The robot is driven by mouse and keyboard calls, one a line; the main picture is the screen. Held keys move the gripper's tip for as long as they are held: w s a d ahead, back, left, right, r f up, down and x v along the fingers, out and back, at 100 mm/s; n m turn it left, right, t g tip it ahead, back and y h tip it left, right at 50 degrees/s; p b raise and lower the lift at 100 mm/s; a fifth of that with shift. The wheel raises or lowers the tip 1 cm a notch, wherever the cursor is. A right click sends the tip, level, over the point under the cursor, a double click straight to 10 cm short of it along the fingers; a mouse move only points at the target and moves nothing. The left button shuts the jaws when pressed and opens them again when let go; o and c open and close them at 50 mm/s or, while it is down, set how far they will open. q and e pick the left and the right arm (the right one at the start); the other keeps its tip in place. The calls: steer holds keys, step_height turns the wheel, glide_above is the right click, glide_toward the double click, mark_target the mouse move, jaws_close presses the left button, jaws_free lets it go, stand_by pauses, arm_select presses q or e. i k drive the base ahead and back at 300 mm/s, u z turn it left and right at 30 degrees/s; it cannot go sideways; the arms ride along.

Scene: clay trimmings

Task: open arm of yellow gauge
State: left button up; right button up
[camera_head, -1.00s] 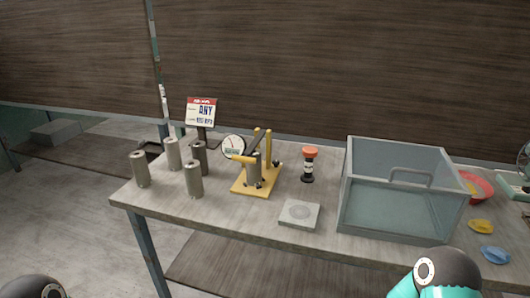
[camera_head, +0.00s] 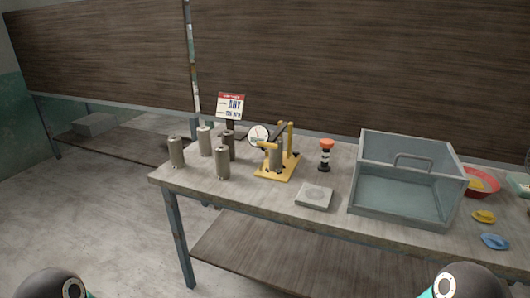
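The yellow gauge (camera_head: 275,172) stands on the table, left of its middle, on a flat yellow base with yellow uprights. A round white dial (camera_head: 259,135) faces me at its left. A dark arm (camera_head: 280,132) slants across its top, and a grey cylinder (camera_head: 276,158) stands in it under the arm. Whether the arm is latched is too small to tell. Only dark rounded joints of my two arms show at the bottom left and bottom right. Neither gripper is in the picture, and nothing of mine touches the gauge.
Several grey cylinders (camera_head: 222,163) stand left of the gauge, before a sign (camera_head: 231,106). Right of it are an orange-topped black piece (camera_head: 325,156), a grey square block (camera_head: 314,197), a grey-blue open bin (camera_head: 400,215) and a red bowl (camera_head: 489,190). Floor is clear at left.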

mark_target(270, 144)
steer(key=z, duration=0.15)
steer(key=i, duration=0.95)
steer(key=u, duration=0.55)
